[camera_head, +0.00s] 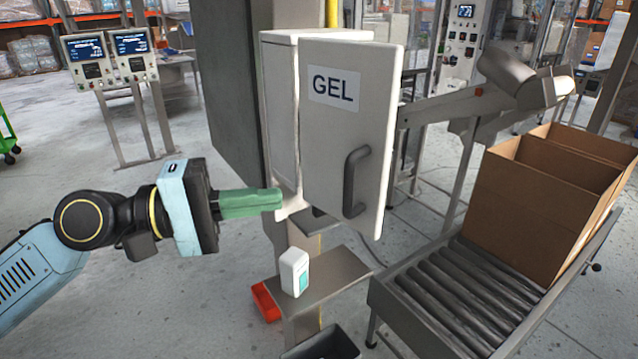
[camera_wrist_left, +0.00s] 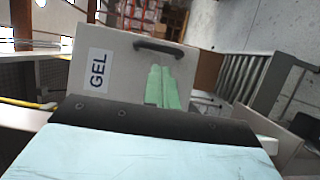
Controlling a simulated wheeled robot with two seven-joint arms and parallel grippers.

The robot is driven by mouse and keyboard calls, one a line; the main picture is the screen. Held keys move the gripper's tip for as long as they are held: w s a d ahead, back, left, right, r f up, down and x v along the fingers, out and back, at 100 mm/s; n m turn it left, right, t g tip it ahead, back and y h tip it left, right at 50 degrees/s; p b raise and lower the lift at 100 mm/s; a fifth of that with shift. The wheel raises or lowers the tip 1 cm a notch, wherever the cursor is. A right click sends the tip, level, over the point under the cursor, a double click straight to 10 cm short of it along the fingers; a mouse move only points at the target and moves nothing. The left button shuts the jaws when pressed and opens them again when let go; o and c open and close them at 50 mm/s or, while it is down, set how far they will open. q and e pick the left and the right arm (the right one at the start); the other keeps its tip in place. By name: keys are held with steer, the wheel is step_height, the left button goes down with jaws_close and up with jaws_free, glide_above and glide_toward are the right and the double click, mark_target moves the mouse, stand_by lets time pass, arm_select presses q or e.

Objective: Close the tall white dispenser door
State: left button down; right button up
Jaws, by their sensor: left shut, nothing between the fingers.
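The tall white dispenser (camera_head: 281,95) is mounted on a column. Its white door (camera_head: 345,120) carries a GEL label and a dark grey handle (camera_head: 355,182) near its right edge. The door stands at an angle to the body, partly open. My left gripper (camera_head: 280,199) has green fingers shut together with nothing between them; they point right, near the dispenser's lower edge, left of the handle. In the left wrist view the fingers (camera_wrist_left: 160,88) overlap the door (camera_wrist_left: 118,75), below the handle (camera_wrist_left: 158,46). I cannot tell whether they touch it. My right gripper is not in view.
A small white bottle (camera_head: 294,271) stands on a metal shelf (camera_head: 338,280) below the dispenser. A red bin (camera_head: 265,300) and a black bin (camera_head: 325,345) sit lower. A roller conveyor (camera_head: 450,300) with open cardboard boxes (camera_head: 525,205) stands right.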

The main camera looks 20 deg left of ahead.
arm_select(q)
steer(key=p+x, duration=0.3)
steer(key=x, duration=0.4)
steer(key=shift+w+d+p, duration=0.2)
steer(key=shift+d+p, duration=0.1)
